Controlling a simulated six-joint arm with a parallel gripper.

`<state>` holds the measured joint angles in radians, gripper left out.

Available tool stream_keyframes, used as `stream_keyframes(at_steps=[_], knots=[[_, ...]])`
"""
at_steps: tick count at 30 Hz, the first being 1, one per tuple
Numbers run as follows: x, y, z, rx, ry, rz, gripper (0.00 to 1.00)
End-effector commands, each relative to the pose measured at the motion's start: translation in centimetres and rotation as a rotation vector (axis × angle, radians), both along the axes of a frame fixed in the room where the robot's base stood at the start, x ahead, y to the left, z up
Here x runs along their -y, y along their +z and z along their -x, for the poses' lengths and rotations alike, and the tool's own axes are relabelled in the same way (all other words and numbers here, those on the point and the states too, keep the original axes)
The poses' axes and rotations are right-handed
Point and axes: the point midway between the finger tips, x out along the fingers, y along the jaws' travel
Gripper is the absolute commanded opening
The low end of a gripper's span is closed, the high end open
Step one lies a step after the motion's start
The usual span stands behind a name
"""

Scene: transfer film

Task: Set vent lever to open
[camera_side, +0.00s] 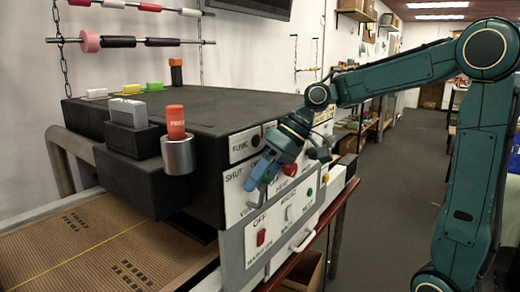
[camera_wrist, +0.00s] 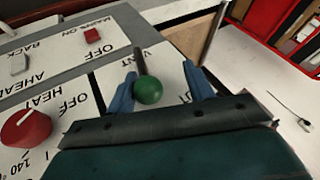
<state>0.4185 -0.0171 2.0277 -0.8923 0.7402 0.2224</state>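The vent lever ends in a green ball knob (camera_wrist: 148,91) on a thin dark stem, seen in the wrist view. The stem runs from the knob up the picture toward the word VENT. My gripper (camera_wrist: 160,72) is open, with one blue finger on each side of the knob. The knob is nearer the left finger; I cannot tell whether they touch. In the side view my gripper (camera_side: 258,184) is at the panel's upper left, just above the VENT label and beside the word SHUT. It hides the lever there. The OPEN marking is not readable.
A red heat knob (camera_wrist: 25,130) is at lower left in the wrist view. A grey cup (camera_side: 178,155) sticks out left of my gripper.

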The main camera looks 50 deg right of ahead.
Motion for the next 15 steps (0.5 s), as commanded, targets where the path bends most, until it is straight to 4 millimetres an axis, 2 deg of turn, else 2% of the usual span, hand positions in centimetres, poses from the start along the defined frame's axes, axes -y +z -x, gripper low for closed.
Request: stream_keyframes(at_steps=[15], knots=[[-1.4, 0.0, 0.0, 0.002, 0.005, 0.184, 0.51]])
